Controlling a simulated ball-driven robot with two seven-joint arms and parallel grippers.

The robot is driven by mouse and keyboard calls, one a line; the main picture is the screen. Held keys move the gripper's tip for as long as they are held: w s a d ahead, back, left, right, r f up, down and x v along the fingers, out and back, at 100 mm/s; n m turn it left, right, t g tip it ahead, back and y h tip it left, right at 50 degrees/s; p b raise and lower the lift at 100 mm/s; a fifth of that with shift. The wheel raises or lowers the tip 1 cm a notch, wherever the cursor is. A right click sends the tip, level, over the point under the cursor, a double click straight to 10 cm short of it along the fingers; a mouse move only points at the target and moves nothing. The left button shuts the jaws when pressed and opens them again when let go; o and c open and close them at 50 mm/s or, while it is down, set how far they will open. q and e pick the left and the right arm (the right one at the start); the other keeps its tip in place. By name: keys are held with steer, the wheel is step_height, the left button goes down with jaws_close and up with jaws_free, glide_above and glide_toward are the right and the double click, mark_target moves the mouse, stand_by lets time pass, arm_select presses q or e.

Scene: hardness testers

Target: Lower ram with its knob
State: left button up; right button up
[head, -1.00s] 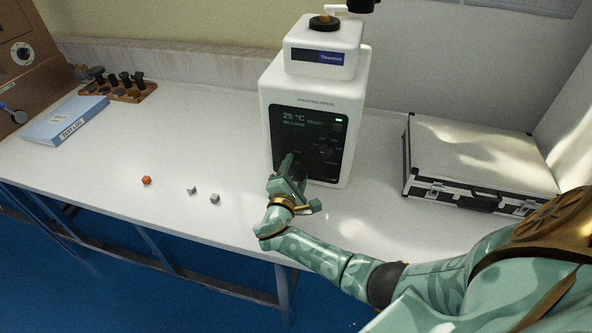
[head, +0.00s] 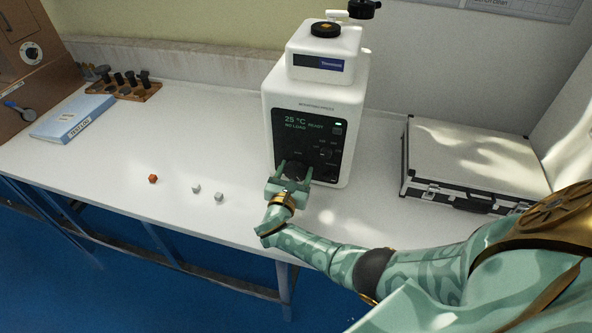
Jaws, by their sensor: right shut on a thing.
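The white hardness tester (head: 353,105) stands upright near the back of the bench. Its dark front panel (head: 322,127) shows "25 °C", "READY" and "NO LOAD" in green. My right gripper (head: 293,169) is at the lower left of this panel. Its two fingers point at the panel, one on each side of a dark knob (head: 294,170), and it is shut on the knob, which they partly hide. A black cap (head: 326,29) sits on top of the tester. I cannot make out the ram. My left gripper is not in view.
Orange (head: 153,179) and grey cubes (head: 219,197) lie on the bench (head: 120,180) to the left. A silver case (head: 470,160) lies to the right. A blue folder (head: 73,117) and a wooden rack (head: 140,93) are at the far left.

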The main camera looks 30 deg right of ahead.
steer(key=n+p, duration=0.1)
steer(key=n, duration=0.2)
steer(key=shift+a+n, duration=0.1)
steer(key=shift+n, duration=0.3)
steer(key=n, duration=0.3)
steer(key=shift+n+p, duration=0.3)
steer(key=shift+p, duration=0.05)
steer(key=n, duration=0.3)
steer(key=shift+f+n+p, duration=0.15)
steer(key=shift+n+p, duration=0.15)
steer(key=shift+n, duration=0.1)
steer(key=n, duration=0.3)
steer(key=shift+n, duration=0.3)
steer(key=n, duration=0.6)
steer(key=shift+f+p, duration=0.15)
steer(key=shift+p, duration=0.25)
steer(key=n, duration=0.3)
steer(key=shift+f+n, duration=0.1)
steer(key=shift+n, duration=1.8)
